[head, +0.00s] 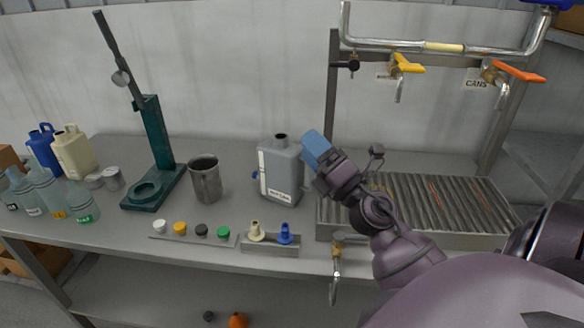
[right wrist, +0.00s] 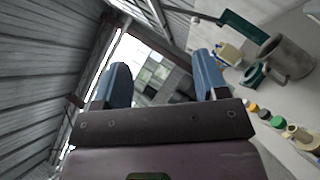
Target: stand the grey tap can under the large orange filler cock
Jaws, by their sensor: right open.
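The grey tap can (head: 281,172) stands upright on the bench, left of the slatted drip tray, with a white label and a dark neck on top. A small blue part shows at its left side. The large orange filler cock (head: 515,72) hangs from the pipe at upper right, over the tray, by a CANS sign. My right gripper (head: 315,150) is beside the can's upper right edge in the head view. In the right wrist view its two blue fingers (right wrist: 163,80) are apart with nothing held between them. My left gripper is not in view.
The slatted tray (head: 330,232) bears no container. A smaller yellow cock (head: 405,67) hangs left of the orange one. A metal jug (head: 205,180), green capping stand (head: 158,150), several coloured caps and a tap holder (head: 270,248) are on the bench. Bottles stand far left.

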